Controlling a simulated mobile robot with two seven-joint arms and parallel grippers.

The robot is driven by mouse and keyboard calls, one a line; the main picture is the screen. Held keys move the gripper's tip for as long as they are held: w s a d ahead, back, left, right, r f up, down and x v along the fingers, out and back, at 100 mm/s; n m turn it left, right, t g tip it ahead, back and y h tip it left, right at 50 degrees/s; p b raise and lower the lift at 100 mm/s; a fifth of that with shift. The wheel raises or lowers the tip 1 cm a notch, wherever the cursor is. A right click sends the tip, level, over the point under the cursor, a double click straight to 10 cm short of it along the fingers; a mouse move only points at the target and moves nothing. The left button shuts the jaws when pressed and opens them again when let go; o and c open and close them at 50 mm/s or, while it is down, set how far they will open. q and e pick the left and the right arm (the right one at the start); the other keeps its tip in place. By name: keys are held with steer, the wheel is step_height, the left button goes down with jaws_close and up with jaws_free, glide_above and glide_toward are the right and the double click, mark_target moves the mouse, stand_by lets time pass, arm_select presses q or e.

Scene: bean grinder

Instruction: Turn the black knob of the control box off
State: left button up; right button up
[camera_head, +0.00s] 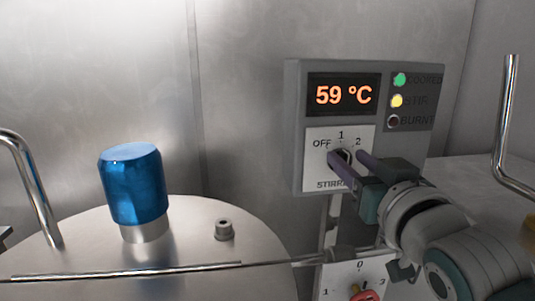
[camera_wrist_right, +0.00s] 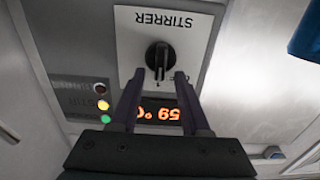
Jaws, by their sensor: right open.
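The grey control box (camera_head: 422,152) is on the right of the head view, with a white STIRRER plate (camera_head: 313,169) marked OFF, 1 and 2. The black knob (camera_wrist_right: 159,55) shows clearly in the wrist view, which sees the box upside down. Its narrow pointer end is toward the display, which fits the 1 mark. In the head view, the knob is largely hidden by my right gripper (camera_head: 347,157). That gripper is open and empty, its fingertips (camera_wrist_right: 159,75) on either side of the knob's pointer end; I cannot tell whether they touch. My left gripper is out of view.
The display (camera_head: 343,94) reads 59 °C; green (camera_head: 400,79) and yellow (camera_head: 397,101) lamps are lit. A lower white panel (camera_head: 380,267) has a red knob (camera_head: 365,295). A metal lid (camera_head: 80,240) with a blue cap (camera_head: 135,185) stands at left. A thin rod (camera_head: 130,273) crosses below.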

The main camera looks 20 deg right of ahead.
jaws_close()
stand_by(0.4)
